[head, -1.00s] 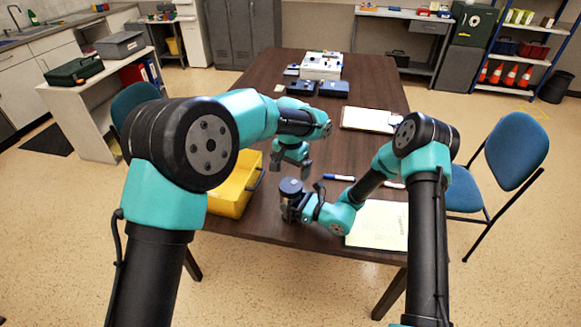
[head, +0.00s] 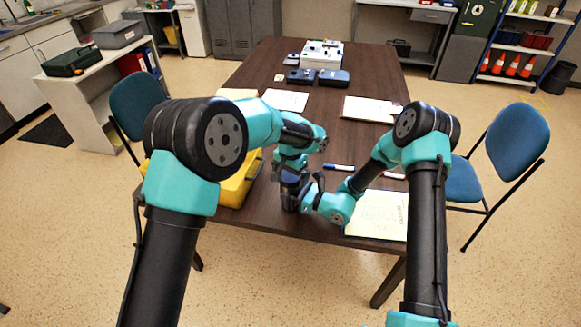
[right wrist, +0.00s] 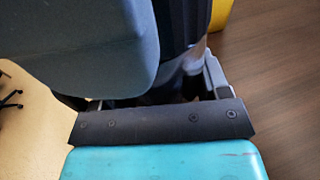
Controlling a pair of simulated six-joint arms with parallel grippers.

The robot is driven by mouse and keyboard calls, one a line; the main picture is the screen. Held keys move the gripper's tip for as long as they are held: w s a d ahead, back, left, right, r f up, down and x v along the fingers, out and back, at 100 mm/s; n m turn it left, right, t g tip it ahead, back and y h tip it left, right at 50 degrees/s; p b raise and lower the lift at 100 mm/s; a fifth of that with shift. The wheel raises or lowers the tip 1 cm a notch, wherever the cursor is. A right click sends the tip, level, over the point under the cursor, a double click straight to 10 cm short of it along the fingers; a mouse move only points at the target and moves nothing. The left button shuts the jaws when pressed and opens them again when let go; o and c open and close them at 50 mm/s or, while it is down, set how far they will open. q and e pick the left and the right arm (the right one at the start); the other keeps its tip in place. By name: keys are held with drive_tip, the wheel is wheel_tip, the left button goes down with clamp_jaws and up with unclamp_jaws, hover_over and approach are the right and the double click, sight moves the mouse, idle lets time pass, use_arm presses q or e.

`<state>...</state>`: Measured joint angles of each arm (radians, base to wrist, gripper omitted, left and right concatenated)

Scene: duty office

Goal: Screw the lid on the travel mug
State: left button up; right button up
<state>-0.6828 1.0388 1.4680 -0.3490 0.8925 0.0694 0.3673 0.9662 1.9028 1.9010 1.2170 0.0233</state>
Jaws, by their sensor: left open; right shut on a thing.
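The dark travel mug (head: 290,203) stands near the table's front edge in the head view, partly hidden by both grippers. My right gripper (head: 301,203) is shut on it from the right side. My left gripper (head: 291,174) is open, pointing down right over the mug's top, and covers it. The lid cannot be told apart from the mug there; whether the left fingers touch it is unclear. In the right wrist view a dark ribbed part and a grey-blue surface of the mug (right wrist: 188,75) show between my fingers. A large blue-grey rounded shape, unclear what, blocks the upper left.
A yellow bin (head: 238,185) stands left of the mug, partly behind my left arm. A blue marker (head: 338,167) and a pale yellow sheet (head: 378,217) lie to the right. A clipboard (head: 368,108) and dark cases (head: 333,78) lie farther back. The table's middle is mostly clear.

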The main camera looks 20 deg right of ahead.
use_arm(q)
drive_tip(key=shift+f, duration=0.2)
drive_tip(key=c, duration=0.9)
drive_tip(key=o, duration=0.9)
wheel_tip(320, 180, up, 12)
drive_tip(key=shift+r, duration=0.1)
